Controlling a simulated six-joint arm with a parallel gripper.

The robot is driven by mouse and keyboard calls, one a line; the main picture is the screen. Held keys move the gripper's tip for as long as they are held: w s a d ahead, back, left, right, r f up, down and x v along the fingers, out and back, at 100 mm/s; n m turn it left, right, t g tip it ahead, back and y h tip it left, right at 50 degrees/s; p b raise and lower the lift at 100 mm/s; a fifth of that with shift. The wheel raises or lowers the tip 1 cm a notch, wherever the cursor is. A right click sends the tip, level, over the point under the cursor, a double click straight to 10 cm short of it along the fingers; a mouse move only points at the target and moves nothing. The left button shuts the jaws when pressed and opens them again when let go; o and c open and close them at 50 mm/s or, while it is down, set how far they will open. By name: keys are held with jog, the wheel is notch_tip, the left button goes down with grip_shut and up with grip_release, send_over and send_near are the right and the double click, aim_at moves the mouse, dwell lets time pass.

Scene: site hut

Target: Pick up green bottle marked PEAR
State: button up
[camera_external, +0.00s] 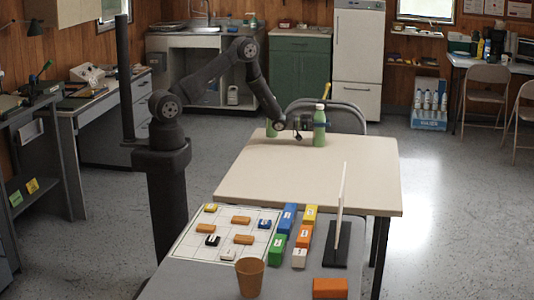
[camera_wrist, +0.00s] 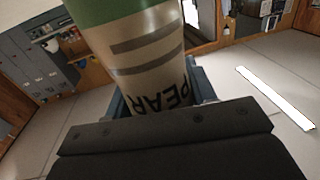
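A green bottle (camera_external: 319,128) with a pale cap stands upright at the far edge of the cream table (camera_external: 300,180). In the wrist view a large bottle (camera_wrist: 147,62), with a green upper part and a pale label reading PEAR, fills the space between my blue-grey fingers. My gripper (camera_wrist: 160,92) has a finger on each side of this bottle. I cannot tell whether both fingers press on it. The lower part of the bottle is hidden behind my gripper. A second green bottle (camera_external: 271,129) is partly hidden behind my arm.
A chair (camera_external: 352,106) stands behind the table. The cream table's middle is clear.

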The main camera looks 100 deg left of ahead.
jog(key=shift+c, duration=1.4)
jog(key=shift+r, duration=0.1)
